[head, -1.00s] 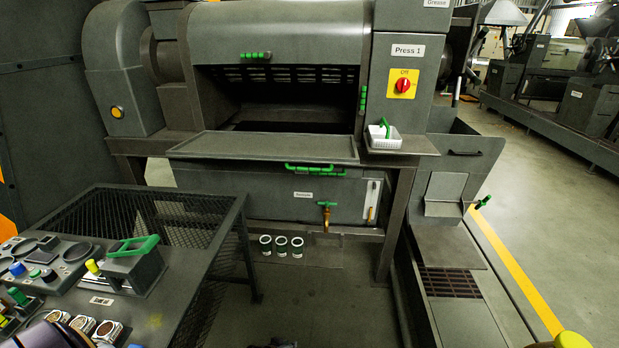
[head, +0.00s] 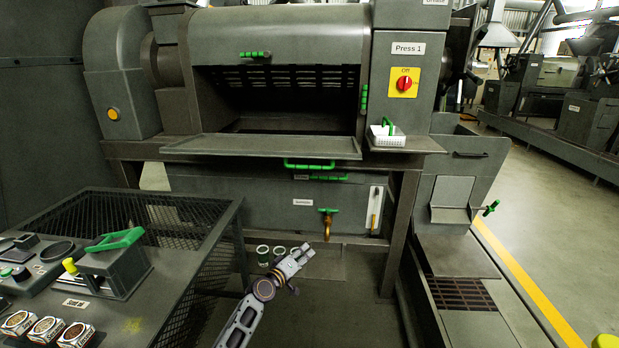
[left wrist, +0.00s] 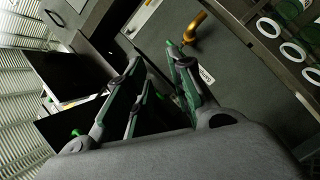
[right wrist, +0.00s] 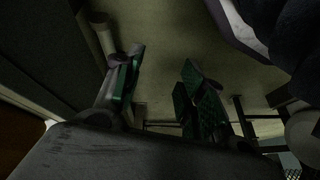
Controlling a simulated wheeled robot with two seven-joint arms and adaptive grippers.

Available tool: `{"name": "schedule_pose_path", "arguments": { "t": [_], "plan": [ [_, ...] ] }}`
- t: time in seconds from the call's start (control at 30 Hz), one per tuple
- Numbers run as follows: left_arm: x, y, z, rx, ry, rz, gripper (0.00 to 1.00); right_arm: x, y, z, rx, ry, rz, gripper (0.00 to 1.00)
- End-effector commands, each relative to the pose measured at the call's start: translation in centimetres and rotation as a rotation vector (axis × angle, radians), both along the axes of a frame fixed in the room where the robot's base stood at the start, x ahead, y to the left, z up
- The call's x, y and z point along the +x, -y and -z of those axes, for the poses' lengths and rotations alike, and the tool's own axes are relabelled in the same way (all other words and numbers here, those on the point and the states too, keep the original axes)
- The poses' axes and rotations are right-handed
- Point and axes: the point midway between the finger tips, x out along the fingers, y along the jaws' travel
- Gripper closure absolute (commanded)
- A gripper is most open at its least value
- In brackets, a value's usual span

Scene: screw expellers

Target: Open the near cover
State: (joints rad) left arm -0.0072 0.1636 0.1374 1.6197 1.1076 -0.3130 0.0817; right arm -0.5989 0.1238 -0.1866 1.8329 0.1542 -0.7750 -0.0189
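The press stands ahead in the head view, with a rounded grey upper cover (head: 280,36) that carries a green handle (head: 255,54). Below it is a dark opening with slots. A flat grey panel (head: 262,147) juts out toward me under the opening, with a green handle (head: 309,165) below its front edge. I cannot tell which part is the near cover. My left gripper (head: 303,252) is low in front of the press, below these handles. In the left wrist view its fingers (left wrist: 155,62) are apart and empty. My right gripper (right wrist: 162,62) shows only in the right wrist view, open and empty.
A mesh-topped bench (head: 170,225) with controls and a green-handled box (head: 115,265) stands at left. A brass tap (head: 327,226) with a green handle and several cups (head: 263,254) are near my left gripper.

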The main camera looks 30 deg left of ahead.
Motion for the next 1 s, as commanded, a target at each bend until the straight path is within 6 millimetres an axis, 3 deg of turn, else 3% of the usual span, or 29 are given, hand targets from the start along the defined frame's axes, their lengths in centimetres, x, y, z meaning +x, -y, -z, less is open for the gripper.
{"name": "schedule_pose_path", "arguments": {
  "t": [0.27,0.6,0.8,1.0],
  "plan": [
    [1.1,-1.8,-9.5,-0.171,0.217,-0.016,0.77,0.9,-1.7,-2.4,0.053,0.044,-0.003,0.60],
    [-0.7,-3.6,-20.0,-0.353,0.450,0.011,0.77,1.5,-3.2,-6.1,0.109,0.092,-0.012,0.60],
    [-1.7,-4.0,-22.6,-0.398,0.507,0.024,0.77,1.6,-3.5,-7.3,0.123,0.104,-0.016,0.60],
    [-1.7,-4.0,-23.0,-0.403,0.513,0.026,0.77,1.6,-3.5,-7.5,0.124,0.105,-0.016,0.60]
  ]
}}
